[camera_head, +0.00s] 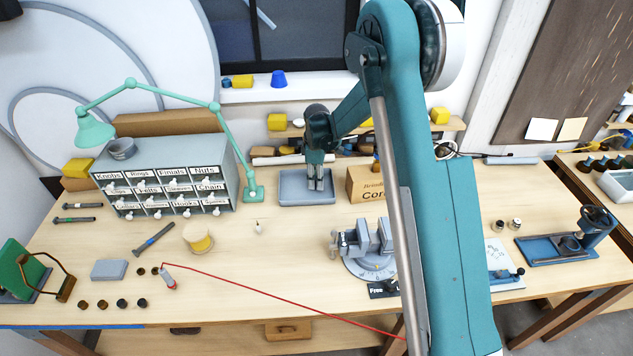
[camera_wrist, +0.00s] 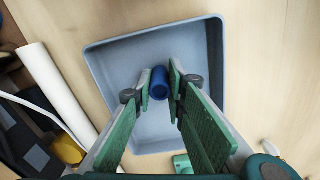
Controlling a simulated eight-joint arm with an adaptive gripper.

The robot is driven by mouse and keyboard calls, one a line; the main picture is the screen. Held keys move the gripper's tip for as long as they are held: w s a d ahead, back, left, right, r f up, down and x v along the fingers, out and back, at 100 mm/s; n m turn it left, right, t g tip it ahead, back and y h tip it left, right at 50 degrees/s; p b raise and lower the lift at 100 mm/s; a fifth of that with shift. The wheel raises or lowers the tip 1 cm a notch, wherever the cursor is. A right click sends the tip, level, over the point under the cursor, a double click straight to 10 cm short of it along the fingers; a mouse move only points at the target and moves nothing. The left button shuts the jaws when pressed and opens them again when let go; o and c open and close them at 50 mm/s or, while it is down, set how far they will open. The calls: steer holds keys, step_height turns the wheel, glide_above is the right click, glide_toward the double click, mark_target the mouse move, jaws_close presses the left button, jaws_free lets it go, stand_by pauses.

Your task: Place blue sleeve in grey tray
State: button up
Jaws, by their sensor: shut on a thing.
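The grey tray (camera_head: 290,201) lies on the workbench below the window, and it fills the middle of the wrist view (camera_wrist: 100,55). My gripper (camera_head: 318,187) points down over the tray. In the wrist view my gripper (camera_wrist: 161,85) is shut on the blue sleeve (camera_wrist: 160,76), a short dark blue cylinder between the green finger pads. The sleeve is within the tray's outline; I cannot tell if it touches the tray floor. In the head view the fingers hide the sleeve.
A cardboard box (camera_head: 367,184) stands close right of the tray. A labelled drawer cabinet (camera_head: 163,178) and a green lamp (camera_head: 252,190) are to the left. A vise (camera_head: 368,245) stands in front right. A white roll (camera_wrist: 58,92) lies beside the tray.

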steer(key=shift+f, duration=0.15)
steer(key=o, duration=0.8)
steer(key=shift+r+b, duration=0.45)
steer(key=shift+r, duration=5.7)
